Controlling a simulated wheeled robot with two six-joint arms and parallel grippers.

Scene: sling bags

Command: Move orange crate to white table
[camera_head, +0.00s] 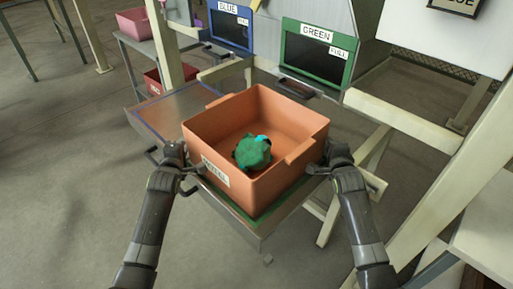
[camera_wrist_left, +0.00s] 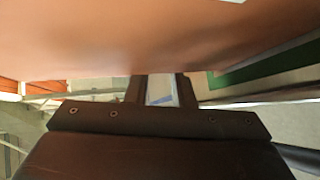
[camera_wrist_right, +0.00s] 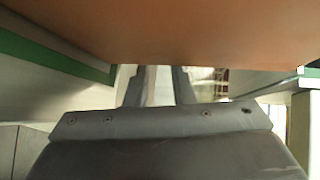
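The orange crate (camera_head: 286,187) sits on a green-edged metal shelf (camera_head: 262,219). A dark green bag with a cyan part (camera_head: 252,152) lies inside it. My left gripper (camera_head: 192,180) is at the crate's left side and my right gripper (camera_head: 318,169) at its right side. In the left wrist view (camera_wrist_left: 162,90) and the right wrist view (camera_wrist_right: 158,85), the fingers stand apart, with the crate wall across the top of the picture. Contact with the crate is unclear. A white tabletop (camera_head: 489,232) shows partly at the right edge.
Behind the crate are screens marked BLUE (camera_head: 230,27) and GREEN (camera_head: 316,52). A bare metal surface (camera_head: 163,113) adjoins on the left. Pale beams (camera_head: 398,122) stand between the shelf and the white tabletop. Pink (camera_head: 134,23) and red bins are at back left. Floor at left is open.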

